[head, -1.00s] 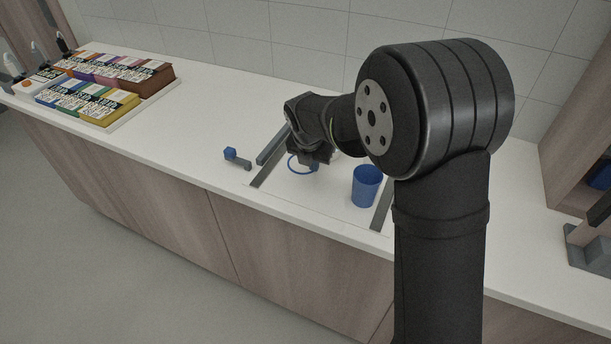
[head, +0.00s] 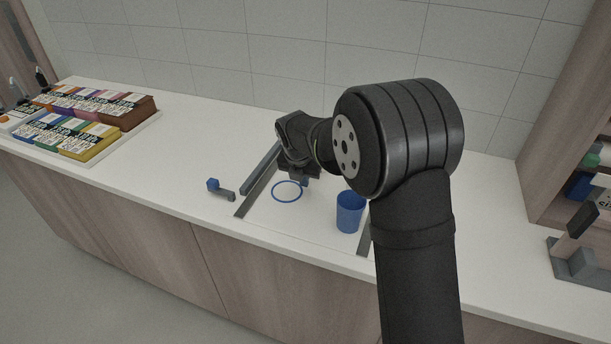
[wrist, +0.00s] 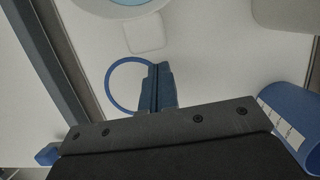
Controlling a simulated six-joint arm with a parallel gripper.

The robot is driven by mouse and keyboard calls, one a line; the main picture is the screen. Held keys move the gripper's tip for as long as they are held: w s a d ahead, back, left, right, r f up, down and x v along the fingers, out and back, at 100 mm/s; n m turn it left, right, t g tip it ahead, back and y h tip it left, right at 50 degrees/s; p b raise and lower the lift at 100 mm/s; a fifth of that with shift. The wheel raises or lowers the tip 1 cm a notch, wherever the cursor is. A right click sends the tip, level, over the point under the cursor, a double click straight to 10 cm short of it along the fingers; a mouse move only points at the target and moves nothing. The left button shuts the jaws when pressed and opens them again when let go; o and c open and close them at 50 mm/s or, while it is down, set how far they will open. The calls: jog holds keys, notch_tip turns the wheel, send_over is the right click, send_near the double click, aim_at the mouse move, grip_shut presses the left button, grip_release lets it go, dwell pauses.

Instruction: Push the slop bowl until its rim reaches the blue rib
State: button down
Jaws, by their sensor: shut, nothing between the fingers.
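In the wrist view, a round white vessel with a pale blue inside (wrist: 92,7), apparently the slop bowl, is cut off by the top edge. My arm hides it in the head view. My gripper (wrist: 157,70) is shut and empty, its blue fingers pointing toward the bowl with a gap between. In the head view my gripper (head: 304,179) is low over the counter, just behind a thin blue ring (head: 287,199). The ring also shows in the wrist view (wrist: 108,88), left of the fingers. I cannot tell which blue part is the rib.
A blue cup (head: 349,214) stands right of the ring. A small white square (wrist: 145,34) lies between fingers and bowl. A grey strip (head: 257,191) runs at left, beside a blue knob (head: 213,185) on a grey bar. A tray of boxes (head: 105,152) is far left.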

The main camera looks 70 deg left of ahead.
jog(key=shift+s+d, duration=0.75)
jog(key=v, duration=1)
jog(key=shift+w, duration=0.1)
jog(key=x, duration=0.9)
jog(key=shift+a+f, duration=0.1)
jog(key=shift+f, duration=0.3)
jog(key=w+a, duration=0.3)
jog(key=shift+f, duration=0.15)
jog(key=shift+s+d, duration=0.45)
jog(key=shift+s, duration=0.1)
jog(key=shift+s+d, duration=0.4)
jog(key=shift+d, duration=0.1)
